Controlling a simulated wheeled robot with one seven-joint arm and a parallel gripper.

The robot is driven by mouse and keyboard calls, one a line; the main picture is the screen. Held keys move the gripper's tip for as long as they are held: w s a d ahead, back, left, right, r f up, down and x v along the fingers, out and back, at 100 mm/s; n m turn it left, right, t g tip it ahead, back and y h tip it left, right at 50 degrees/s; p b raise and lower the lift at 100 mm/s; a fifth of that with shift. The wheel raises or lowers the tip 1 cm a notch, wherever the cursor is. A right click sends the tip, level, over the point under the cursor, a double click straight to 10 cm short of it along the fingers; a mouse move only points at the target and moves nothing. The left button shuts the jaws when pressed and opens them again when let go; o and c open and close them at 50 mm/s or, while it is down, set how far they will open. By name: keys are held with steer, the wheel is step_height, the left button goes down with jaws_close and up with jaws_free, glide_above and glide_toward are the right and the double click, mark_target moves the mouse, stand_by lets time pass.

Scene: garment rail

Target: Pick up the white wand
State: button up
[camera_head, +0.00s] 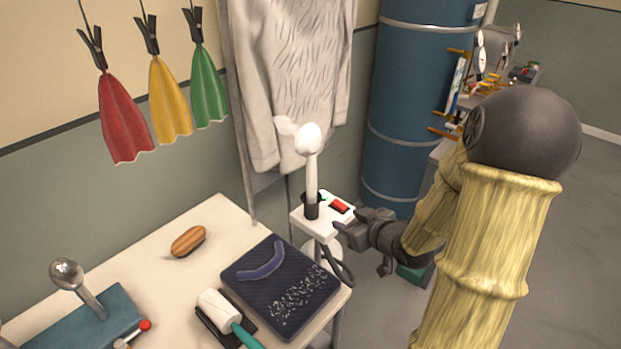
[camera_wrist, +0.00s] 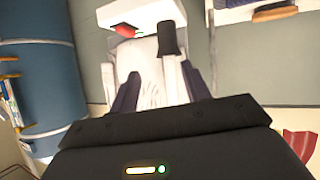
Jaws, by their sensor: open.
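The white wand (camera_head: 311,178) stands upright in a black holder (camera_head: 312,207) on a small white stand (camera_head: 298,216), its rounded head at the top. My gripper (camera_head: 360,245) is open and empty, to the right of the stand and low beside it, apart from the wand. In the wrist view, the picture is upside down: the black holder (camera_wrist: 168,38) is ahead, and the wand (camera_wrist: 173,75) shows below it, between the lines of my open fingers (camera_wrist: 160,85). The wand's lower end is hidden in the holder.
A pale garment (camera_head: 290,80) hangs right behind the wand. The table (camera_head: 160,260) at the left carries a dark blue pad (camera_head: 310,290), a white-headed tool (camera_head: 216,304) and a wooden brush (camera_head: 188,241). A blue drum (camera_head: 405,100) stands behind my arm.

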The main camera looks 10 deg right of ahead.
mark_target(314, 177)
steer(key=r+t+y, duration=0.2)
steer(key=r+y, duration=0.1)
steer(key=s+d+r+n+t+y+b, duration=0.1)
steer(key=t, duration=0.1)
steer(key=shift+s+r+y, duration=0.1)
steer(key=shift+r+y, duration=0.05)
steer(key=shift+y, duration=0.15)
steer(key=p+x, duration=0.2)
steer(key=x, duration=1)
steer(key=shift+p, duration=0.35)
steer(key=shift+w, duration=0.2)
steer(key=p+x, duration=0.1)
steer(key=x, duration=0.1)
steer(key=p+x, duration=0.1)
steer(key=x, duration=0.2)
steer(key=shift+w+d+f, duration=0.2)
steer(key=shift+f, duration=0.05)
